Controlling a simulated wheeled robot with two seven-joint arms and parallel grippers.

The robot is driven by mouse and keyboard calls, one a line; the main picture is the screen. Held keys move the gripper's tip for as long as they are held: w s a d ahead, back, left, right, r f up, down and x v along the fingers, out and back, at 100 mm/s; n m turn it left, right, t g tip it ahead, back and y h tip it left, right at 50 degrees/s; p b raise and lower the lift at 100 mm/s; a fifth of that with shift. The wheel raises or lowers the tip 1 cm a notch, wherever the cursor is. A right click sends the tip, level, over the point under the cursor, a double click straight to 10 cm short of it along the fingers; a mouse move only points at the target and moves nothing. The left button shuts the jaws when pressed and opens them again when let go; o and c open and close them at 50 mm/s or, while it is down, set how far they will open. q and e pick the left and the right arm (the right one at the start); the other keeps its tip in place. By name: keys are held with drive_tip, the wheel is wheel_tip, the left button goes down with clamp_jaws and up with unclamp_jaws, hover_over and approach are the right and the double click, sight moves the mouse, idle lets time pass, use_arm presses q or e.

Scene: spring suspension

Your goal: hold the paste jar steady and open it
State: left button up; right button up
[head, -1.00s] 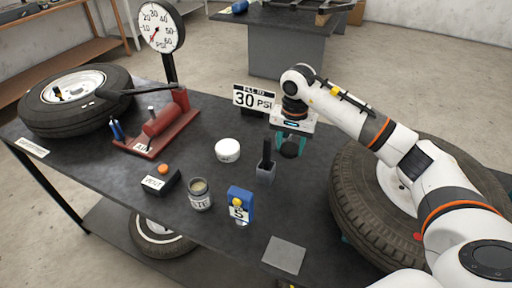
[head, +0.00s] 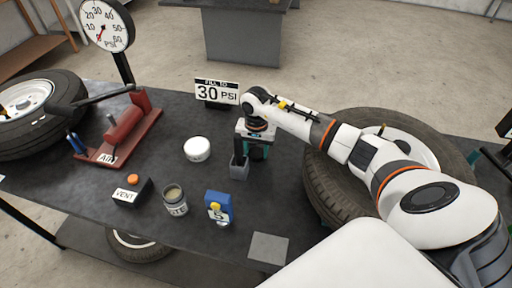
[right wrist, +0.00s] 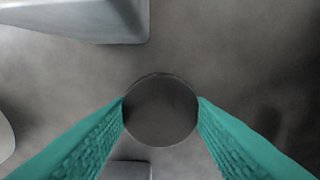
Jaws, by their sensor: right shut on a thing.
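The paste jar (head: 175,203) stands upright on the dark table, its top uncovered and beige paste showing inside. Its label is partly readable. My right gripper (head: 257,153) is shut on a dark round disc, which looks like a jar lid (right wrist: 160,111); in the right wrist view it sits between the two teal fingers (right wrist: 160,114). I cannot tell whether the disc touches the table. My left gripper is not in view, and nothing is holding the jar.
A tyre (head: 325,185) stands right; a red pump (head: 125,128) is left.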

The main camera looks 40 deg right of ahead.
drive_tip(key=shift+f, duration=0.1)
drive_tip(key=shift+w+f+b, duration=0.1)
drive_tip(key=shift+f+b, duration=0.05)
drive_tip(key=shift+b, duration=0.15)
drive_tip(key=o, duration=1.1)
